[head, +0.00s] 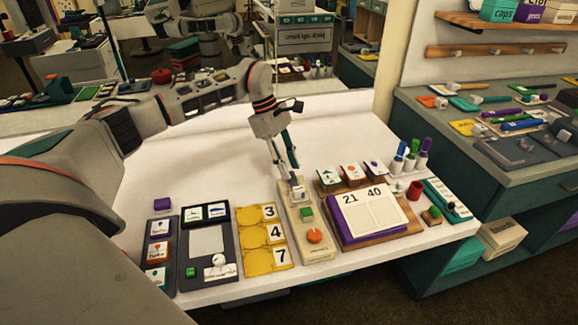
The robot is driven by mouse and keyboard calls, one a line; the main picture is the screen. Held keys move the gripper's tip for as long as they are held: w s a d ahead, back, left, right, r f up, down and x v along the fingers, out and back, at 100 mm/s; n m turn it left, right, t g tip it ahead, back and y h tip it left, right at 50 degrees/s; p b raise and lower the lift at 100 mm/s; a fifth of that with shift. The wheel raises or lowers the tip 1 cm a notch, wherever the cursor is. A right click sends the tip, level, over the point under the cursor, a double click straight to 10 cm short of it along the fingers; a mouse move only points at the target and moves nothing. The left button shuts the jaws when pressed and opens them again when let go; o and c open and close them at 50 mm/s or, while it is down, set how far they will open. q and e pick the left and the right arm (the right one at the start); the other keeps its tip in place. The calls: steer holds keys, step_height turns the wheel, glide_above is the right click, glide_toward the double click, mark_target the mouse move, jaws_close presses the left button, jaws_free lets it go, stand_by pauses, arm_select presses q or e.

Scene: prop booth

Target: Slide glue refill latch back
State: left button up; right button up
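A long beige board (319,251) lies on the white table in front of me. No label for a glue refill is readable, so I cannot tell for sure that this piece is the latch. My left gripper (288,166) hangs above the far end of the board, its thin dark fingers pointing down with a narrow gap between them. It looks empty; contact with the pale piece is unclear. My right gripper is not in view.
A yellow tray (277,256) with number cards and a dark tray (191,274) lie left of the board. The table's far middle is clear.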

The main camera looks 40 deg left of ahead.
arm_select(q)
steer(key=v, duration=1.1)
steer(key=shift+r, duration=0.2)
